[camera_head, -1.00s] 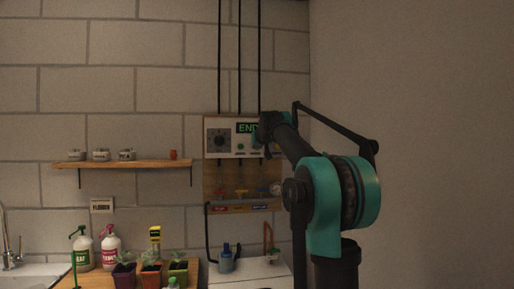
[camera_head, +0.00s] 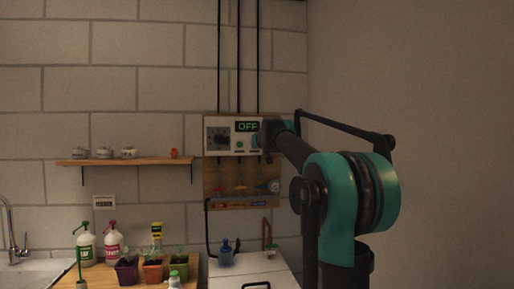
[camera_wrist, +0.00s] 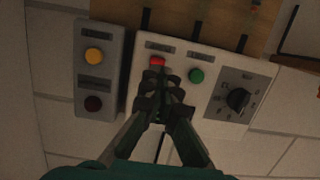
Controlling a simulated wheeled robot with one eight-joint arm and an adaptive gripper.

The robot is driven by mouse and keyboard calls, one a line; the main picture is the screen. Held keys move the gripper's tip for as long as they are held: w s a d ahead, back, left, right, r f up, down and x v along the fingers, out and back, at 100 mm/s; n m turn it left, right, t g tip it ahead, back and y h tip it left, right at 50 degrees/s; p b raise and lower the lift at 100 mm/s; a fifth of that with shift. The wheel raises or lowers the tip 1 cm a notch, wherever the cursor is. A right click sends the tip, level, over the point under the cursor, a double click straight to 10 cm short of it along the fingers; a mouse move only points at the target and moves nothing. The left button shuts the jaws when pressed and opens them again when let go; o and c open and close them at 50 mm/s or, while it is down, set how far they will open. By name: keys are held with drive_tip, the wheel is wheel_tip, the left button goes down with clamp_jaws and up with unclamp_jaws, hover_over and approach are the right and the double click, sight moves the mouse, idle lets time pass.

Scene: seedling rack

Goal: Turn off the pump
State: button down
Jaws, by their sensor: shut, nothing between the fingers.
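The white pump control box (camera_head: 221,148) hangs on the wall board, and its green display (camera_head: 247,127) reads OFF. The wrist view shows its face upside down, with a red button (camera_wrist: 157,62), a green button (camera_wrist: 196,75) and a black dial (camera_wrist: 238,98). My gripper (camera_wrist: 162,88) is shut and empty in front of the box. Its fingertips are close beside the red button in the picture; I cannot tell whether they touch it. In the head view my arm hides the right end of the box.
A grey box (camera_wrist: 100,72) with a yellow and a dark button sits beside the control box. Below are the board's valves (camera_head: 240,190). A shelf (camera_head: 125,162) with small pots, spray bottles (camera_head: 112,244) and seedling pots (camera_head: 152,270) stand left. A plain wall lies right.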

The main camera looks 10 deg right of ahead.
drive_tip(key=s, duration=0.8)
drive_tip(key=shift+s, duration=0.35)
drive_tip(key=shift+f, duration=0.15)
drive_tip(key=s+a+f+g, duration=0.15)
drive_tip(key=s+f, duration=0.35)
drive_tip(key=f, duration=0.6)
drive_tip(key=s+f+g, duration=0.3)
drive_tip(key=s+f, duration=0.1)
drive_tip(key=f, duration=0.8)
drive_tip(key=s+a+f+g, duration=0.15)
drive_tip(key=s+f, duration=0.35)
drive_tip(key=f, duration=0.6)
drive_tip(key=s+f+g, duration=0.5)
drive_tip(key=s+f, duration=1.9)
drive_tip(key=s, duration=0.1)
drive_tip(key=shift+s+d+f+g, duration=0.2)
drive_tip(key=shift+s+d+g, duration=0.1)
drive_tip(key=shift+s+d, duration=0.15)
